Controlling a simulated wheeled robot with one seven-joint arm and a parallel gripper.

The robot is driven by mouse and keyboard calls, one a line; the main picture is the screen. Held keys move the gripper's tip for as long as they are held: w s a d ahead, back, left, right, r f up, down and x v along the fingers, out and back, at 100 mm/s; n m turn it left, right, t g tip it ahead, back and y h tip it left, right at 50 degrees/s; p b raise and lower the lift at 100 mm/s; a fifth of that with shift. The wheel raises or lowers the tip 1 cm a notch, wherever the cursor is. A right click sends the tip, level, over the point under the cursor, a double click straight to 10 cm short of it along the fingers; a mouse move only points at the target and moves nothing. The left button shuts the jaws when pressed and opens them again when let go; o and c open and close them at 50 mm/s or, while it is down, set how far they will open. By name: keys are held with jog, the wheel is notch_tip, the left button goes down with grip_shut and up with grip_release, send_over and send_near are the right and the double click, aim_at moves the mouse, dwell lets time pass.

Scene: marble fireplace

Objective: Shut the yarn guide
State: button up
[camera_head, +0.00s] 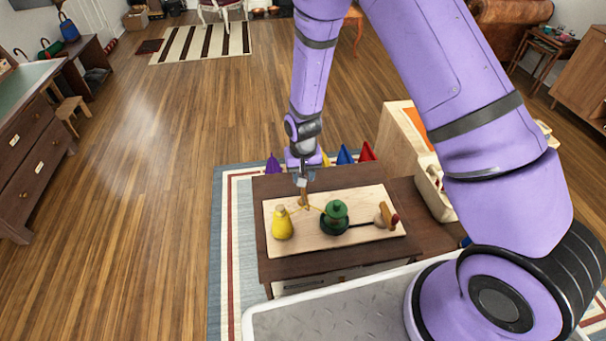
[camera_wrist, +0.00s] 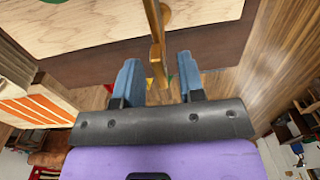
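A brass-coloured piece that looks like the yarn guide (camera_head: 304,201) stands at the back edge of a pale wooden board (camera_head: 290,245), with thin arms spread to either side. My gripper (camera_head: 303,184) is right above it, pointing down. In the wrist view, my gripper (camera_wrist: 157,60) is open, its two blue fingers apart. A slim brass bar of the guide (camera_wrist: 157,30) reaches between the fingertips, with a visible gap on each side. A round wooden base shows at the bar's far end. How far the guide stands open is too small to tell.
The board lies on a dark table (camera_head: 262,250). Coloured cones (camera_head: 345,155) stand behind it.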

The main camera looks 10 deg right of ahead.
notch_tip(320, 180, up, 11)
jog(key=shift+f, duration=0.15)
dwell(0.4)
jog(key=s+d+r+t, duration=0.1)
jog(key=s+d+r, duration=0.2)
jog(key=r, duration=0.5)
jog(key=s+d+r+t, duration=0.1)
jog(key=s+d+r, duration=0.15)
jog(key=r, duration=0.55)
jog(key=s+d+r, duration=0.3)
jog(key=d+r, duration=0.1)
jog(key=r, duration=0.4)
jog(key=s+d+r+t, duration=0.1)
jog(key=s+d+r, duration=0.1)
jog(key=s, duration=0.4)
jog(key=s+d+r+t, duration=0.1)
jog(key=s+d+r, duration=0.1)
jog(key=s+r, duration=0.3)
jog(key=s+d+r+n+t, duration=0.1)
jog(key=s+d+r, duration=0.1)
jog(key=s, duration=0.5)
jog(key=shift+r, duration=0.65)
jog(key=shift+d, duration=0.1)
